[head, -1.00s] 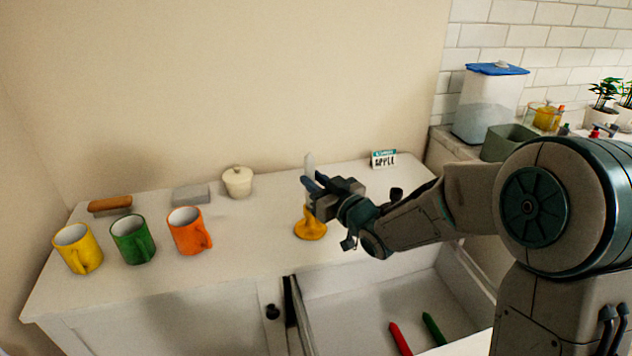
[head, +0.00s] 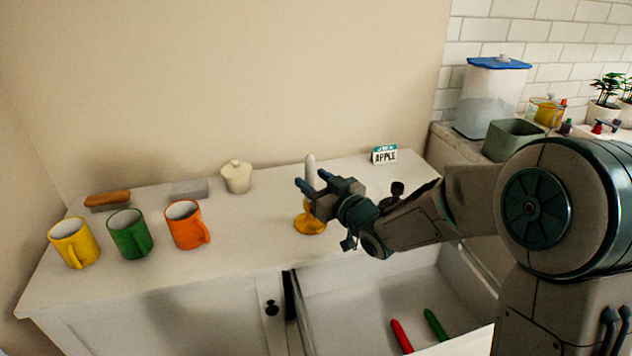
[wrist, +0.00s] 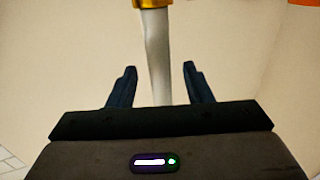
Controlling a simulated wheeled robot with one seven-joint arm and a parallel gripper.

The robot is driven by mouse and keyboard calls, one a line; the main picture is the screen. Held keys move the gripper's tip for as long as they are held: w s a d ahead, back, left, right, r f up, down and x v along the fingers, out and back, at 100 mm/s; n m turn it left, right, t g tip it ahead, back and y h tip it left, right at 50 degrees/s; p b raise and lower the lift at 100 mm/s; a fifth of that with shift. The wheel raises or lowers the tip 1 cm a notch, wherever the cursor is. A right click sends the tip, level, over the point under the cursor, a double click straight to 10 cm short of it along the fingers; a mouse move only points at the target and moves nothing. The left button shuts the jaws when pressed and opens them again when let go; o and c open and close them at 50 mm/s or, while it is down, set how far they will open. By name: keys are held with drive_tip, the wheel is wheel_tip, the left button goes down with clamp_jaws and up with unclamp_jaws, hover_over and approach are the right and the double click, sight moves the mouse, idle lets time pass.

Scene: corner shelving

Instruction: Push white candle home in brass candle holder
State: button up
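The white candle (head: 310,170) stands about upright in the brass candle holder (head: 310,224) on the counter. In the wrist view the candle (wrist: 157,55) runs down from the holder's brass rim (wrist: 152,3), and its lower end is inside that rim. How deep it sits cannot be told. My gripper (head: 314,183) is at the candle from the right, above the holder. In the wrist view my gripper (wrist: 160,70) is open, one finger on each side of the candle with a clear gap to both. My gripper hides part of the candle and the holder's stem in the head view.
Yellow (head: 75,243), green (head: 130,234) and orange (head: 187,226) mugs stand at the left. A lidded white pot (head: 237,177) and an APPLE sign (head: 384,155) are behind. Red (head: 401,336) and green (head: 435,324) candles lie in the open drawer (head: 350,310) below.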

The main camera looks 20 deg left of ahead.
drive_tip(key=shift+d, duration=0.1)
drive_tip(key=v, duration=1.3)
drive_tip(key=shift+s+d, duration=0.2)
drive_tip(key=shift+s, duration=0.05)
